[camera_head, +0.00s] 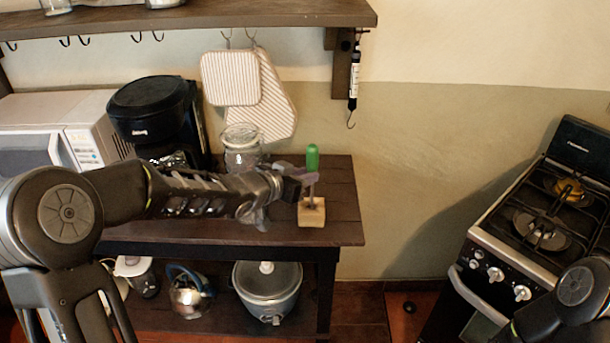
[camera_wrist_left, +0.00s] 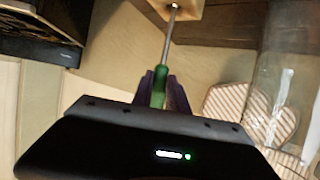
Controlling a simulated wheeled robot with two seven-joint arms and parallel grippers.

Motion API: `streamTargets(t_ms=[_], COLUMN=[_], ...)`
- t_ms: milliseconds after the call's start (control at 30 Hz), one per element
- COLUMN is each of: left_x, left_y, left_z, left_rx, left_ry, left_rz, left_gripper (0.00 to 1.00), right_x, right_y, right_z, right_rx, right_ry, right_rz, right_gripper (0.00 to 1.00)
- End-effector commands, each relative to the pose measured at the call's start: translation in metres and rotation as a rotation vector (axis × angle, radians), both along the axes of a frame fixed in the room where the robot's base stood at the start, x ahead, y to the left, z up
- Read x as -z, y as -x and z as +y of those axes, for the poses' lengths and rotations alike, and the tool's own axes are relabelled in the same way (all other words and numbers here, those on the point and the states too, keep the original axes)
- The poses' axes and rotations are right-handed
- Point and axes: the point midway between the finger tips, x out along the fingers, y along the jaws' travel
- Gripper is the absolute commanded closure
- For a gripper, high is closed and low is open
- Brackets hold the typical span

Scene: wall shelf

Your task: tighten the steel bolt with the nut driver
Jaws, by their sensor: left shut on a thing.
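The nut driver has a green handle (camera_head: 312,157) and a thin steel shaft. My left gripper (camera_head: 309,179) is shut on the nut driver and holds it upright, shaft down, over a pale wooden block (camera_head: 312,217) on the dark table. In the left wrist view, the purple fingers (camera_wrist_left: 165,90) grip the green handle (camera_wrist_left: 159,86), and the shaft (camera_wrist_left: 170,38) runs to the block (camera_wrist_left: 188,8). The steel bolt cannot be made out at the shaft's tip, so I cannot tell whether the driver is seated on it. My right gripper is out of view.
A stove (camera_head: 535,225) stands at the right. The table (camera_head: 340,210) is clear right of the block.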

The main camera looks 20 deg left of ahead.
Motion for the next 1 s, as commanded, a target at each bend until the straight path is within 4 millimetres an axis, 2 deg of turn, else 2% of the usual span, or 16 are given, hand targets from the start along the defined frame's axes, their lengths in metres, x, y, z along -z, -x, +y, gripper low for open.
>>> streamTargets(t_ms=[33, 67, 333, 767, 1000], left_x=[0.001, 0.000, 0.000, -0.001, -0.018], left_y=[0.000, 0.000, 0.000, 0.002, 0.035], left_z=[0.000, 0.000, 0.000, 0.001, 0.015], left_rx=[0.000, 0.000, 0.000, -0.001, -0.003], left_ry=[0.000, 0.000, 0.000, 0.000, -0.002], left_rz=[-0.001, -0.001, 0.000, 0.000, -0.001], left_gripper=[1.00, 0.78, 0.56, 0.55, 0.55], right_x=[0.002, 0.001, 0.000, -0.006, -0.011], right_y=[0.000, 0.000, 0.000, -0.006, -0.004], right_z=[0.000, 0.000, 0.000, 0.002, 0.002], right_rx=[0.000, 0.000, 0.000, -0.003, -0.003], right_ry=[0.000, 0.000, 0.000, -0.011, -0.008], right_rz=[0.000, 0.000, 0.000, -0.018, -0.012], right_gripper=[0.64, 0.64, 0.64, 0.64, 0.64])
